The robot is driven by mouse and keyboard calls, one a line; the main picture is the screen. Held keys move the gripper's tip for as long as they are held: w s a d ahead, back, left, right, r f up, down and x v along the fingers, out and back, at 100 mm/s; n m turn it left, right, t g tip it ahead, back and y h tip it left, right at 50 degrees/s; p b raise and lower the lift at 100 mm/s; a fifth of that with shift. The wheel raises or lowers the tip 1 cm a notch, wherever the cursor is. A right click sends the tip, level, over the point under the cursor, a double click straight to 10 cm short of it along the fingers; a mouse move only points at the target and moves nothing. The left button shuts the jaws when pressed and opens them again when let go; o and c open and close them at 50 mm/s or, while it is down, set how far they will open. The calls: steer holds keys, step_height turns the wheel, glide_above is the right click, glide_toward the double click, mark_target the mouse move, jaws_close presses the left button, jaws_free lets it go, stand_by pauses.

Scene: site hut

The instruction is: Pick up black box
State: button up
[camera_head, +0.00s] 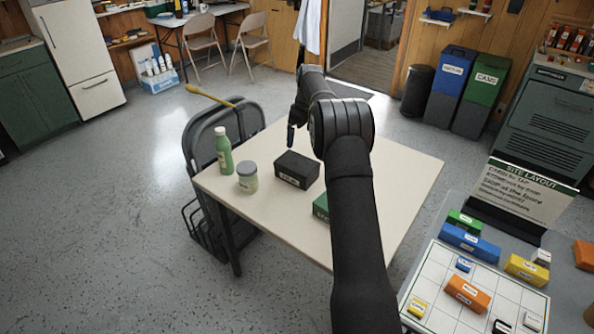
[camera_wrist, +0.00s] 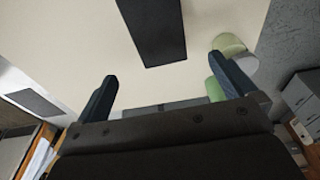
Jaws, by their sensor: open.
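The black box (camera_head: 296,169) with a white label lies on the pale table in the head view. In the wrist view the black box (camera_wrist: 152,32) is at the top centre, beyond my fingertips and cut off by the top edge. My gripper (camera_head: 292,137) hangs above the table, just behind the box in the head view. In the wrist view my gripper (camera_wrist: 166,88) is open, its two dark fingers wide apart with nothing between them. The box is apart from the fingers. My own arm hides part of the table's right side.
A lidded jar (camera_head: 247,177) and green bottle (camera_head: 223,150) stand left of the box. A green box (camera_head: 321,207) lies nearer the camera, partly behind my arm. The table (camera_head: 410,180) is clear at right.

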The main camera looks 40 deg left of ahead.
mark_target(297, 162)
steer(key=f, duration=0.5)
steer(key=a+f, duration=0.1)
steer(key=f, duration=0.5)
steer(key=a+f, duration=0.1)
steer(key=f, duration=0.4)
steer(key=shift+w+a+f, duration=0.1)
steer(key=shift+w+f, duration=0.05)
steer(key=shift+f, duration=0.05)
steer(key=c, duration=1)
